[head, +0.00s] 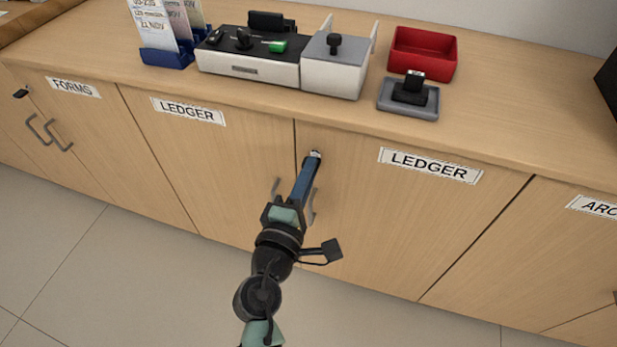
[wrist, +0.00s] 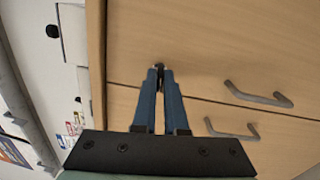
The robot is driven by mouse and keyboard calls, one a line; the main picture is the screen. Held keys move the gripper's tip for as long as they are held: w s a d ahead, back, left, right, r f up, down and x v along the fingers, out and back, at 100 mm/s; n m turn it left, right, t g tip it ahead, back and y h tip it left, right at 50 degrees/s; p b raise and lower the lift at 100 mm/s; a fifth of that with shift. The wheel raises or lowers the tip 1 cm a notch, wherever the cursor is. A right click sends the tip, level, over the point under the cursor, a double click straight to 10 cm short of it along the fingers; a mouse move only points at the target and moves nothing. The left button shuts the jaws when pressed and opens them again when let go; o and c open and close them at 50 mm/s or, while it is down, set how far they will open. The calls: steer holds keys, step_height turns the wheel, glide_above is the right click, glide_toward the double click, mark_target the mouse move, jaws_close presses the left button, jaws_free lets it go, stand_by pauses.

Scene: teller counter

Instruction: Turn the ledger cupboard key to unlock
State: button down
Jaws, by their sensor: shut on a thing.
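The ledger cupboard has two wooden doors, a left door (head: 215,165) and a right door (head: 400,230), each with a "LEDGER" label. Both doors look closed. My gripper (head: 312,160) reaches up to the upper left corner of the right door, where the lock is. Its blue fingers are shut on the key (head: 316,153), and only a small bit of the key shows past the fingertips. In the wrist view my gripper (wrist: 159,72) meets the door face near the seam. The fingers hide most of the key and the lock, so I cannot tell the key's angle.
Grey handles (wrist: 258,95) lie close beside my fingers. The counter above holds a grey and black device (head: 250,55), a red tray (head: 422,53) and a stamp on a grey pad (head: 409,95). A forms cupboard (head: 60,125) is at left. The floor in front is clear.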

steer(key=shift+m+b, duration=0.35)
steer(key=shift+m, duration=0.25)
steer(key=c, duration=1)
jaws_free()
steer(key=shift+o, duration=0.2)
steer(key=v, duration=1.3)
steer(key=shift+p, duration=0.4)
